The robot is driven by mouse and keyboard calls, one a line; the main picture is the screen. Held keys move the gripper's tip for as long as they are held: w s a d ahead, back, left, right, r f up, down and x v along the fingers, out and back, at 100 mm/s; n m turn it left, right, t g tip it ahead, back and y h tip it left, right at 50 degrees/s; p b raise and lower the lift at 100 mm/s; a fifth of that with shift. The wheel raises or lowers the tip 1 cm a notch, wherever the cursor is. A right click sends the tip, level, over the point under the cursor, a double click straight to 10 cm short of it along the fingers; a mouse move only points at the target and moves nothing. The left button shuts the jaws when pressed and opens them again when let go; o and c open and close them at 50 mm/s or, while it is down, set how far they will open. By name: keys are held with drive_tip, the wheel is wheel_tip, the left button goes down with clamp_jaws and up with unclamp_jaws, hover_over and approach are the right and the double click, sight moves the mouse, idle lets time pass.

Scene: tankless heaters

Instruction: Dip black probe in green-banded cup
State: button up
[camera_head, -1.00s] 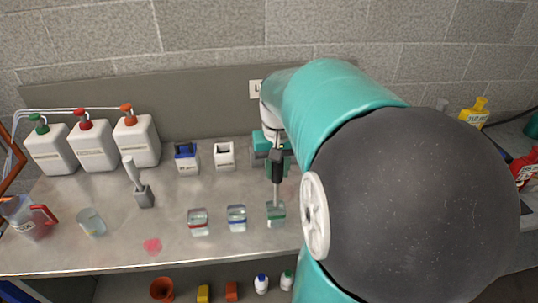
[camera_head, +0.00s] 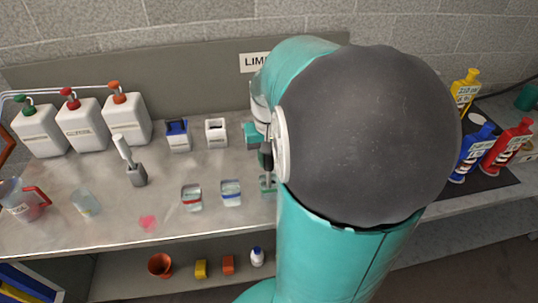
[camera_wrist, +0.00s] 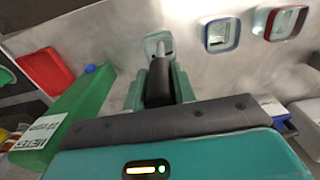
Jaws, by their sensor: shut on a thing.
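My gripper (camera_wrist: 155,87) is shut on the black probe (camera_wrist: 159,82). In the head view the black probe (camera_head: 265,157) is upright, and my arm covers part of it and the gripper. The green-banded cup (camera_head: 268,187) stands on the bench directly below it, partly hidden by my arm. In the wrist view the probe's thin grey end overlaps the mouth of the green-banded cup (camera_wrist: 152,40). The tip appears to be at or inside the cup, but its depth cannot be told.
A blue-banded cup (camera_head: 231,193) and a red-banded cup (camera_head: 191,198) stand left of the green-banded one. Pump bottles (camera_head: 82,125), a blue-topped box (camera_head: 178,136) and a white box (camera_head: 216,133) stand behind. Coloured bottles (camera_head: 470,150) stand at right.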

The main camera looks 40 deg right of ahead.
drive_tip(key=shift+f, duration=0.8)
idle(0.6)
idle(1.4)
drive_tip(key=shift+r, duration=5)
